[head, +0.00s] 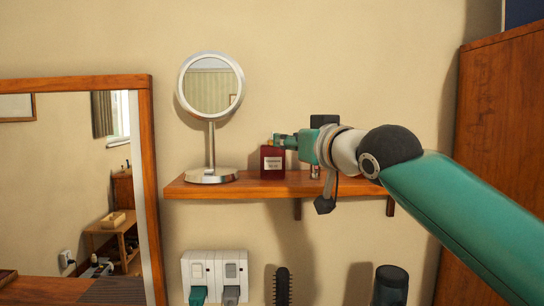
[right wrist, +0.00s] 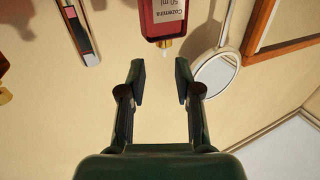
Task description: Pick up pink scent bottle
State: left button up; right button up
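The scent bottle (head: 272,164) is deep pinkish red with a pale label and stands upright on the wooden shelf (head: 235,188). In the right wrist view the bottle (right wrist: 163,12) is upside down at the top edge, partly cut off, its pale nozzle toward me. My right gripper (head: 284,141) is at the height of the bottle's top, just to its right in the head view. In the right wrist view this gripper (right wrist: 160,80) is open, with nothing between its fingers; the bottle lies beyond the fingertips. My left gripper is in neither view.
A round mirror on a stand (head: 211,175) is left of the bottle. A small slim item (head: 316,172) stands to its right, partly hidden by my arm. A large framed mirror (head: 147,180) is at left, a wooden cabinet (head: 510,150) at right. Below the shelf are a brush (head: 283,285) and a dark cylinder (head: 391,285).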

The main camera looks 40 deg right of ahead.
aim_at(273, 133)
jog(key=shift+x, duration=1)
jog(key=shift+w+r+p, duration=0.25)
jog(key=shift+p, duration=0.25)
jog(key=x, duration=0.1)
jog(key=p+x, duration=0.2)
jog(key=shift+w+a+r, duration=0.1)
jog(key=shift+w+r, duration=0.2)
jog(key=shift+w, duration=0.05)
jog(key=shift+w+f+p, duration=0.1)
jog(key=shift+w+p, duration=0.2)
jog(key=shift+w, duration=0.25)
grip_shut()
